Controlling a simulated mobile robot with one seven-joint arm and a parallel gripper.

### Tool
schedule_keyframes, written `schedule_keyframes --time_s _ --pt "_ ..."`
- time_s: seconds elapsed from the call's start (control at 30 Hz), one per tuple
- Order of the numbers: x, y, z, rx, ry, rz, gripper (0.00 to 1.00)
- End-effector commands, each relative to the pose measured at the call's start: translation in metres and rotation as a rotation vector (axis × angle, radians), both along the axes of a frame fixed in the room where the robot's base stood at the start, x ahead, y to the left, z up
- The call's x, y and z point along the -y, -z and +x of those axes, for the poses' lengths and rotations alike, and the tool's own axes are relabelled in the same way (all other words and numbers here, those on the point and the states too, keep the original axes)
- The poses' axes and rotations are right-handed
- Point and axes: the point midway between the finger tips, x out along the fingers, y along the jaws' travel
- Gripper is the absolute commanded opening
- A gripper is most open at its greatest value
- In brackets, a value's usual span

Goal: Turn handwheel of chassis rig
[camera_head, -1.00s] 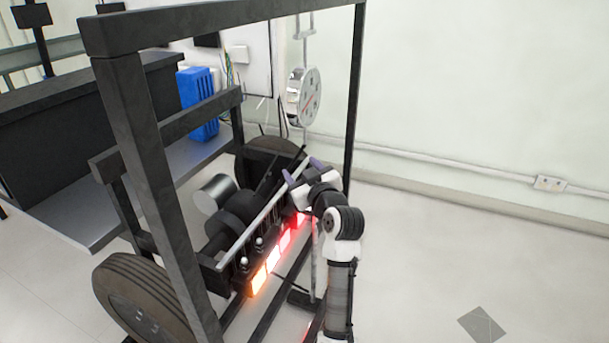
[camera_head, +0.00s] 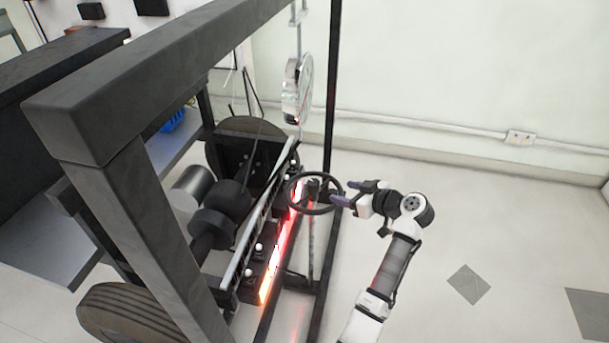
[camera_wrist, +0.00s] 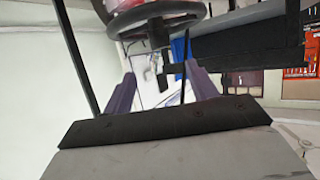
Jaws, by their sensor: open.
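The handwheel (camera_head: 292,200) is a dark ring with a central hub, mounted on a post at the near side of the chassis rig (camera_head: 137,97). In the wrist view the handwheel (camera_wrist: 160,12) shows at the top, beyond the fingertips. My gripper (camera_head: 342,193) is just right of the handwheel in the head view, fingers pointing at its right rim. I cannot tell whether a fingertip touches the rim. In the wrist view my gripper (camera_wrist: 162,90) has its two purple fingers apart with nothing between them.
A black upright (camera_head: 332,110) of the frame stands close behind the handwheel. Glowing red and orange lights (camera_head: 281,245) run along the rig beside it. A round gauge (camera_head: 304,90) hangs above. Open floor (camera_head: 520,225) lies to the right.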

Motion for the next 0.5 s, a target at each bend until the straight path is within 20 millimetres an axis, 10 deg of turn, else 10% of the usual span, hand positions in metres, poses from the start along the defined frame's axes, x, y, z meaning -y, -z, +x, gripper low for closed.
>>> schedule_keyframes --time_s 0.5 --pt "-0.054 0.029 0.049 -0.003 -0.006 0.003 0.58"
